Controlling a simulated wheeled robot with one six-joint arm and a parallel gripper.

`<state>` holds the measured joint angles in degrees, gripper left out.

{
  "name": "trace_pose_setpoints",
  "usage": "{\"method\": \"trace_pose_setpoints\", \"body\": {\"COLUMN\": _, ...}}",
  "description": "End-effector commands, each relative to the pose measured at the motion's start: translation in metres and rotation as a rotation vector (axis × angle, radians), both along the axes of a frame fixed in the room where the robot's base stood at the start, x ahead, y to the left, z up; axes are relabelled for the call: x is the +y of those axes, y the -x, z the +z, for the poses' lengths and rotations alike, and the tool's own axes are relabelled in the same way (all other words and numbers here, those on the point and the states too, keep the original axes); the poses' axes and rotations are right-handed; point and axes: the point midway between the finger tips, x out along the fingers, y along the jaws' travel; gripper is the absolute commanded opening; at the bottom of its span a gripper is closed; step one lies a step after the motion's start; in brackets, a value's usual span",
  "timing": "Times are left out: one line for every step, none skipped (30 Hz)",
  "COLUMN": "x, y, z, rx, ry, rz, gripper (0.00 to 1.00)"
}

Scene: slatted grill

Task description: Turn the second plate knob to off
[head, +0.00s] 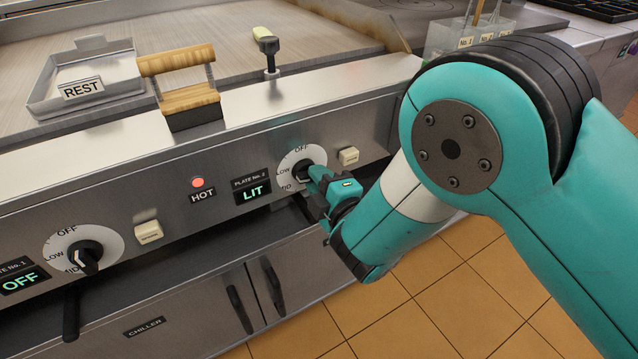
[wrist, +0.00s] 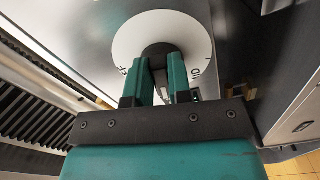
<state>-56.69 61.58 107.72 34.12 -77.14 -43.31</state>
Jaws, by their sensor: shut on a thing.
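The plate No. 2 knob (head: 303,173) is black and sits on a white dial (head: 290,160) marked OFF, LOW and MID on the front panel. Its display (head: 252,191) reads LIT. My gripper (head: 314,180) is at this knob, with its fingers shut on it from the front. In the wrist view, the two teal fingers (wrist: 160,72) stand on either side of the dark knob (wrist: 156,52), in front of the white dial (wrist: 188,30). The fingers hide most of the knob, so its pointer cannot be read.
The plate No. 1 knob (head: 84,256) is at the left; its display (head: 20,281) reads OFF. A red HOT lamp (head: 198,182) glows. Cream buttons (head: 148,232) (head: 348,156) stick out of the panel. A REST tray (head: 85,84) and wood-handled press (head: 190,98) are on top.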

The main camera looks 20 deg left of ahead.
Motion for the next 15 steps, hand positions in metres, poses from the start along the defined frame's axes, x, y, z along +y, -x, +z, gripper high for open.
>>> {"method": "trace_pose_setpoints", "body": {"x": -0.0002, "y": -0.0002, "z": -0.0038, "rx": 0.033, "ry": -0.028, "rz": -0.001, "gripper": 0.00}}
{"method": "trace_pose_setpoints", "body": {"x": 0.0000, "y": -0.0001, "z": -0.0041, "rx": 0.055, "ry": -0.047, "rz": -0.001, "gripper": 0.00}}
{"method": "trace_pose_setpoints", "body": {"x": 0.0001, "y": -0.0001, "z": -0.0043, "rx": 0.083, "ry": -0.072, "rz": -0.001, "gripper": 0.00}}
{"method": "trace_pose_setpoints", "body": {"x": 0.0003, "y": 0.0000, "z": -0.0047, "rx": 0.105, "ry": -0.091, "rz": -0.001, "gripper": 0.00}}
{"method": "trace_pose_setpoints", "body": {"x": 0.0003, "y": 0.0002, "z": -0.0053, "rx": 0.127, "ry": -0.109, "rz": -0.001, "gripper": 0.00}}
{"method": "trace_pose_setpoints", "body": {"x": 0.0003, "y": 0.0003, "z": -0.0061, "rx": 0.156, "ry": -0.134, "rz": -0.001, "gripper": 0.00}}
{"method": "trace_pose_setpoints", "body": {"x": 0.0003, "y": 0.0004, "z": -0.0065, "rx": 0.177, "ry": -0.153, "rz": -0.001, "gripper": 0.00}}
{"method": "trace_pose_setpoints", "body": {"x": 0.0003, "y": 0.0004, "z": -0.0066, "rx": 0.199, "ry": -0.171, "rz": -0.001, "gripper": 0.00}}
{"method": "trace_pose_setpoints", "body": {"x": 0.0006, "y": 0.0006, "z": -0.0071, "rx": 0.228, "ry": -0.196, "rz": 0.000, "gripper": 0.00}}
{"method": "trace_pose_setpoints", "body": {"x": 0.0006, "y": 0.0006, "z": -0.0076, "rx": 0.248, "ry": -0.214, "rz": -0.001, "gripper": 0.00}}
{"method": "trace_pose_setpoints", "body": {"x": 0.0008, "y": 0.0008, "z": -0.0080, "rx": 0.270, "ry": -0.233, "rz": -0.001, "gripper": 0.00}}
{"method": "trace_pose_setpoints", "body": {"x": 0.0011, "y": 0.0010, "z": -0.0083, "rx": 0.298, "ry": -0.257, "rz": -0.001, "gripper": 0.00}}
{"method": "trace_pose_setpoints", "body": {"x": 0.0013, "y": 0.0012, "z": -0.0088, "rx": 0.321, "ry": -0.277, "rz": -0.001, "gripper": 0.00}}
{"method": "trace_pose_setpoints", "body": {"x": 0.0013, "y": 0.0014, "z": -0.0095, "rx": 0.343, "ry": -0.294, "rz": 0.000, "gripper": 0.00}}
{"method": "trace_pose_setpoints", "body": {"x": 0.0015, "y": 0.0017, "z": -0.0101, "rx": 0.372, "ry": -0.319, "rz": 0.000, "gripper": 0.00}}
